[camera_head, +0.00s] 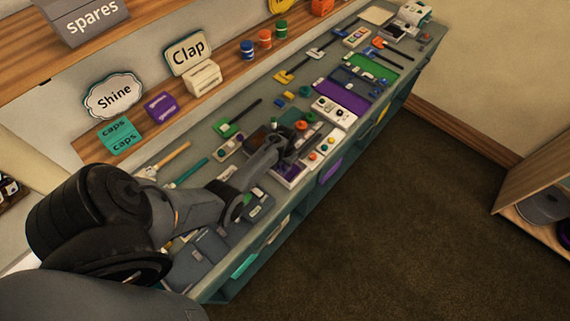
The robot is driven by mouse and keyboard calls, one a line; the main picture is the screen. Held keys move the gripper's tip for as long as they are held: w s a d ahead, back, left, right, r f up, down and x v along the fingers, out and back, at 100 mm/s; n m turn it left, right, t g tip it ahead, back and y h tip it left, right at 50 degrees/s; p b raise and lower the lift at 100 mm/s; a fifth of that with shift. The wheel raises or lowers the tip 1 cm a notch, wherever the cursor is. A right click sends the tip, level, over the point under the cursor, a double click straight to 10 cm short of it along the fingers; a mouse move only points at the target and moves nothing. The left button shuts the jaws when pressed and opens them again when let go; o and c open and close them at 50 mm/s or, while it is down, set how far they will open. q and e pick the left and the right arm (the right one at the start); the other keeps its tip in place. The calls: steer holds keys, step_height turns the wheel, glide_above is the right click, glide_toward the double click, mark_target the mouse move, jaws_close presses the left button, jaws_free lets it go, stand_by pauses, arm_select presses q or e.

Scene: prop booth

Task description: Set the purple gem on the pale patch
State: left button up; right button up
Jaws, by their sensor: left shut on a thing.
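My left gripper (306,141) reaches in from the left and hangs low over the middle of the long counter. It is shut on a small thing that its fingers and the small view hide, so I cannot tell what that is. I cannot make out the purple gem for certain. A pale cream patch (376,15) lies flat at the far end of the counter, well beyond the left gripper, and looks bare. My right gripper is not in view.
The counter holds a purple mat (341,95), a green mat (373,68), a white box with knobs (334,112) and many small tools. A wooden shelf behind carries a "Clap" sign (188,54) and a "Shine" sign (114,96). Open floor (400,220) lies to the right.

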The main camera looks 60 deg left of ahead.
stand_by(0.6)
arm_select(q)
steer(key=o, duration=0.9)
steer(key=shift+o, duration=0.8)
steer(key=shift+f, duration=0.1)
step_height(320, 180, up, 6)
steer(key=p, duration=0.6)
steer(key=shift+f, duration=0.1)
steer(key=shift+r, duration=1.1)
